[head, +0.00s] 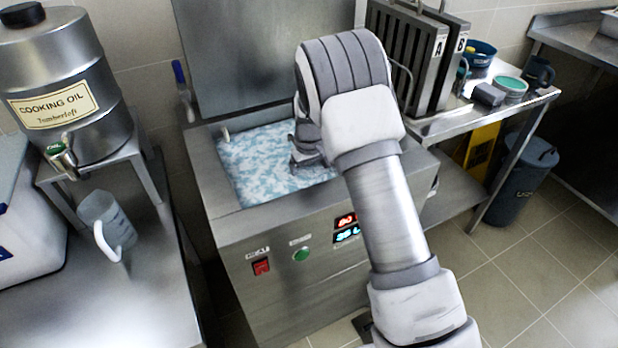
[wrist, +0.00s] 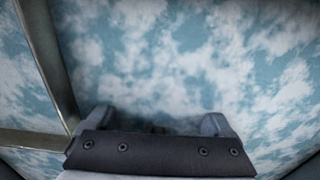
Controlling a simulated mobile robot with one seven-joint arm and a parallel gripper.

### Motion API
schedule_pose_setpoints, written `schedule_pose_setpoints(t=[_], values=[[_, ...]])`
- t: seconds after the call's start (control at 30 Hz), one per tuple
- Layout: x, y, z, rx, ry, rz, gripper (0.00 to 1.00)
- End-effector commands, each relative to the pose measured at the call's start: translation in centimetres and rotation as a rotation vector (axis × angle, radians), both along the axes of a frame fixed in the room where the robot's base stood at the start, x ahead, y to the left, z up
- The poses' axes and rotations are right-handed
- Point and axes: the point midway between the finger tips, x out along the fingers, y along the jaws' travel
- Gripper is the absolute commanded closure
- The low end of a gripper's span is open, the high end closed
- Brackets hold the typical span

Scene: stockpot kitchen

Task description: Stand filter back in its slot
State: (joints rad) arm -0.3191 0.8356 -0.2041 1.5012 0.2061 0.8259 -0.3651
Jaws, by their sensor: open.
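Two grey slatted metal panels stand upright side by side on the side table at the right of the head view, one labelled A (head: 437,52) and one labelled B (head: 461,44). I cannot tell the slot apart from them. My gripper (head: 308,152) is over the steel tank, low above its blue-and-white mottled surface (head: 262,160), partly hidden by my own arm. In the wrist view, my gripper (wrist: 158,123) is open with nothing seen between its fingers. Metal bars (wrist: 52,60) cross the left of that view; whether they are tank rim or filter frame is unclear.
The steel tank (head: 228,230) has a raised lid (head: 265,50) behind. A cooking oil drum (head: 66,85) and a jug (head: 106,225) stand left. Bowls (head: 510,87) and a mug (head: 539,72) sit on the side table (head: 440,122). A bin (head: 520,180) stands beyond.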

Motion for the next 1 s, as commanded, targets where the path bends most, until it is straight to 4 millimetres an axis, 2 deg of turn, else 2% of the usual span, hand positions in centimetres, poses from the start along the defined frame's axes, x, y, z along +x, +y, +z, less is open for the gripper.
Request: schedule_pose_setpoints(t=[0.13,0.17,0.6,0.63,1.0], values=[[0.0,0.0,0.01,0.0,0.0,0.0,0.15],[0.0,0.0,0.02,0.0,0.0,0.0,0.19],[0.0,-0.01,0.04,0.0,0.0,0.0,0.98],[0.0,-0.01,0.04,0.0,0.0,0.0,1.0],[0.01,0.0,0.06,0.0,0.0,0.0,1.0]])
